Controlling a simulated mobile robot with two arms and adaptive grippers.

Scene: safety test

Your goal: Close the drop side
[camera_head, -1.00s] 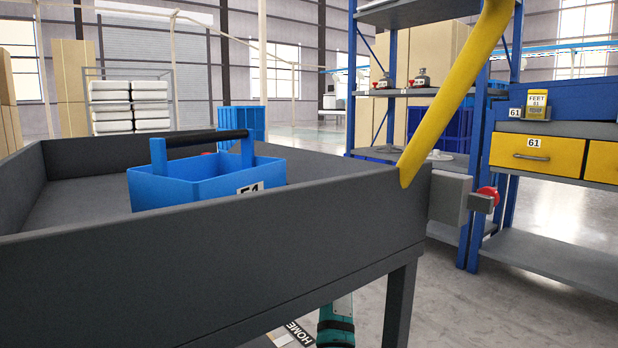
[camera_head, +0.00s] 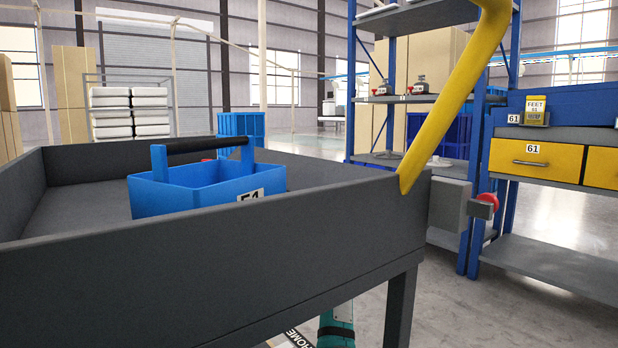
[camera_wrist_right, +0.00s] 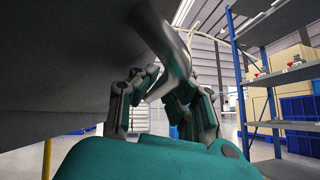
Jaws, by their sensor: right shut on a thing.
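A dark grey cart tray (camera_head: 100,200) fills the left and middle of the head view. Its near side panel (camera_head: 230,265) looks upright, its top edge running to the right corner post. A grey latch block with a red knob (camera_head: 488,203) sits at that corner. My right gripper (camera_wrist_right: 165,100) is shut on a grey bar (camera_wrist_right: 172,55) in the right wrist view, close beside a large dark grey panel (camera_wrist_right: 60,60). I cannot tell how that bar joins the panel. Teal arm parts of mine (camera_head: 336,328) show below the tray. My left gripper is out of view.
A blue tote (camera_head: 200,190) with a black handle stands in the tray. A yellow bar (camera_head: 455,95) rises from the right corner. A blue-framed rack (camera_head: 405,98) and a bench with yellow drawers (camera_head: 535,163) stand beyond. Open floor lies at lower right.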

